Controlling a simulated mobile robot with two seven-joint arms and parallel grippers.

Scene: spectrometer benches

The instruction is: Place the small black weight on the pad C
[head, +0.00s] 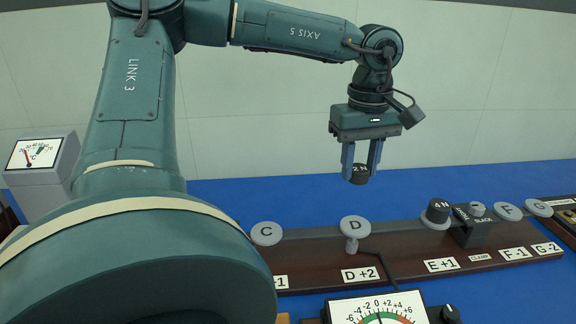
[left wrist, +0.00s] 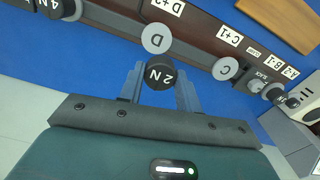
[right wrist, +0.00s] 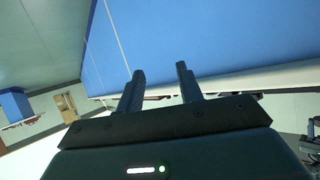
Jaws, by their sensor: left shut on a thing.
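My left gripper (head: 361,172) is shut on the small black weight (head: 359,175), marked 2 N. It holds the weight in the air above and behind pad D (head: 355,227), clear of the bar. In the left wrist view the 2 N weight (left wrist: 159,73) sits between the fingers. Pad C (head: 266,233) is a bare grey disc to the left of pad D in the head view. In the left wrist view, pad C (left wrist: 226,68) is to the right of the weight. My right gripper (right wrist: 160,72) is open and empty, away from the bench objects.
A larger black 4 N weight (head: 438,212) stands on the bar above the E label. A dark clamp block (head: 473,230) is beside it, then bare pads F (head: 508,211) and G (head: 539,208). A dial (head: 378,309) is in front; another gauge (head: 36,154) stands at left.

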